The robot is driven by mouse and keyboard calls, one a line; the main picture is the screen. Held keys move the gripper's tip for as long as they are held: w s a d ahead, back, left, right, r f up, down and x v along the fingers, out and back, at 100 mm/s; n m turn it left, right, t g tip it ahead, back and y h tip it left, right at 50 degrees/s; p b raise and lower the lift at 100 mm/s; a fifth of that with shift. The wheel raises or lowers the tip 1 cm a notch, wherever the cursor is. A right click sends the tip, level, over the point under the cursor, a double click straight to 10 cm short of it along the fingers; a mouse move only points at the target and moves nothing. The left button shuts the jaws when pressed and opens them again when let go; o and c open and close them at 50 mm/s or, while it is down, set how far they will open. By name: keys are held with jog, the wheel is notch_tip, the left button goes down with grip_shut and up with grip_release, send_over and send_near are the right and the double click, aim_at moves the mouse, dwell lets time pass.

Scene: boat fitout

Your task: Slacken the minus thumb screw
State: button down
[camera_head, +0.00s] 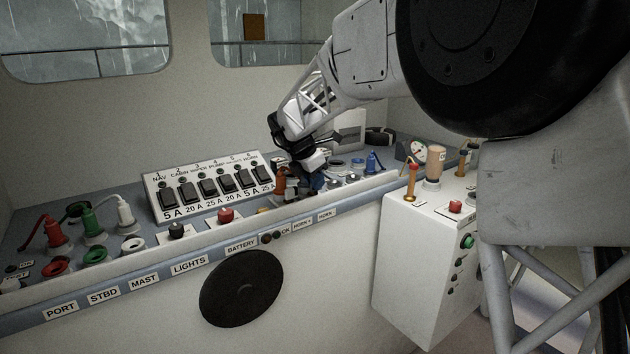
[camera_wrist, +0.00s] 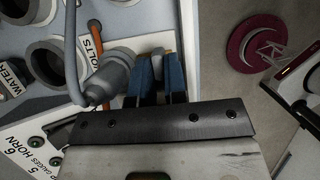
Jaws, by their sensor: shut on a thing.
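My gripper (camera_head: 308,186) is low over the right part of the blue console, right of the breaker panel. In the wrist view its two blue fingers (camera_wrist: 160,62) are close together. A grey plug (camera_wrist: 112,74) with a cable is close beside the left finger. A black knob (camera_head: 177,231) and a red knob (camera_head: 226,215) stand on the console left of my gripper, apart from it. They look like thumb screws, but I cannot read a minus sign on either.
The breaker panel (camera_head: 208,185) stands behind the knobs. Red (camera_head: 56,233), green (camera_head: 92,223) and white (camera_head: 125,212) plugs with cables are at the left. A white box (camera_head: 410,265) with another red knob (camera_head: 455,206) stands at the right. Round sockets (camera_wrist: 52,62) lie left of my fingers.

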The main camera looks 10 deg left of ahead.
jog(key=shift+n, duration=0.4)
jog(key=shift+d+n+t+y, duration=0.1)
jog(key=shift+n+t+y, duration=0.3)
jog(key=shift+n, duration=0.9)
jog(key=shift+n+t+y, duration=0.2)
jog(key=shift+n+y, duration=0.4)
jog(key=shift+n, duration=0.7)
jog(key=c, duration=1.2)
grip_release()
jog(key=shift+o, duration=0.2)
jog(key=shift+s+r, duration=0.1)
jog(key=v, duration=0.7)
jog(key=shift+r, duration=0.25)
jog(key=shift+s, duration=0.1)
